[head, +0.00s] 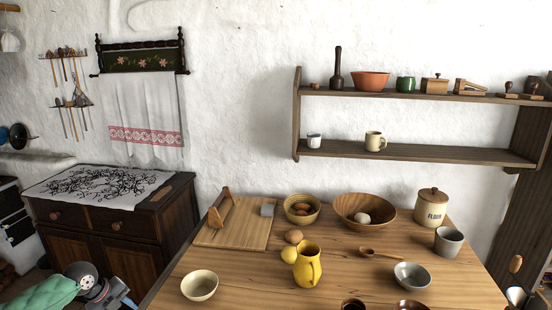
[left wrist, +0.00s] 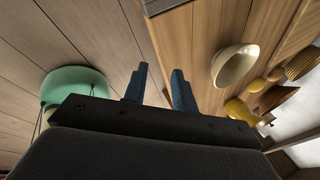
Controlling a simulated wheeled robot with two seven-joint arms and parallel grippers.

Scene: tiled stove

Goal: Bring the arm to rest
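My left gripper (head: 122,298) is low at the bottom left of the head view, beside the table's left edge and in front of the dark cabinet. In the left wrist view its two blue-grey fingers (left wrist: 158,88) stand apart with nothing between them. It touches no object that I can see. My right gripper is in neither view.
The wooden table (head: 240,285) carries a cream bowl (head: 199,286), a yellow jug (head: 307,266), a cutting board (head: 232,236) and more bowls. A green rounded object (left wrist: 78,84) lies left of the fingers. A cabinet (head: 110,228) stands behind.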

